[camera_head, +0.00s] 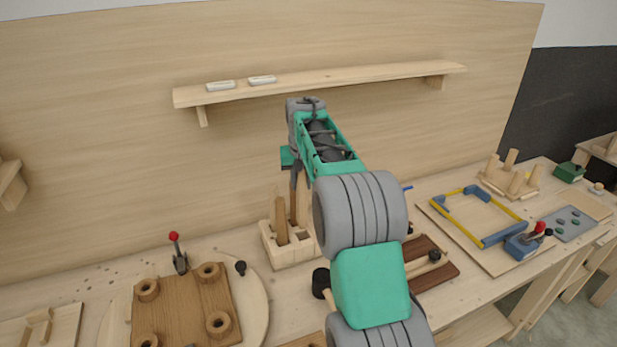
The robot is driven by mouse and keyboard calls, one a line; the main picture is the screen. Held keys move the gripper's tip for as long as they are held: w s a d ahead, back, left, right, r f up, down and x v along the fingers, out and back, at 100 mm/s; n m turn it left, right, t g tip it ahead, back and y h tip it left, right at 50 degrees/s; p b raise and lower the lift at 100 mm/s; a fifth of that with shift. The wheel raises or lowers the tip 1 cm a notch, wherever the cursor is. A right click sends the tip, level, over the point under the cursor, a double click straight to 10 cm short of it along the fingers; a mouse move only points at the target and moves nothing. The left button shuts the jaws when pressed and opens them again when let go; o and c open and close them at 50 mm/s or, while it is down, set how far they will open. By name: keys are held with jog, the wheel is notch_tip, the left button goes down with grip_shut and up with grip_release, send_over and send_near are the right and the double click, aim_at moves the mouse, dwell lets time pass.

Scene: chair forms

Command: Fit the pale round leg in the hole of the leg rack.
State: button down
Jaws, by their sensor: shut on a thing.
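The leg rack (290,257) is a pale wooden block with square-looking holes, standing on the bench against the back panel. A brownish wooden leg (281,222) stands upright in its left part. My gripper (297,178) is above the rack, pointing down, and is shut on the pale round leg (303,203). That leg hangs upright, just right of the standing leg. Its lower end is at or close above the rack; I cannot tell whether it has entered a hole. My arm hides the rack's right side and part of the gripper.
A wall shelf (330,82) with two small pale items runs behind my arm. A brown board with round rings (185,305) and a red-tipped clamp (178,252) lie left. A dark brown board (437,268) and a yellow-blue frame (480,215) lie right.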

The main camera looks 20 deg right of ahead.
notch_tip(320, 180, down, 2)
jog(key=shift+f+b, duration=0.2)
jog(key=shift+b, duration=0.6)
jog(key=shift+r, duration=0.1)
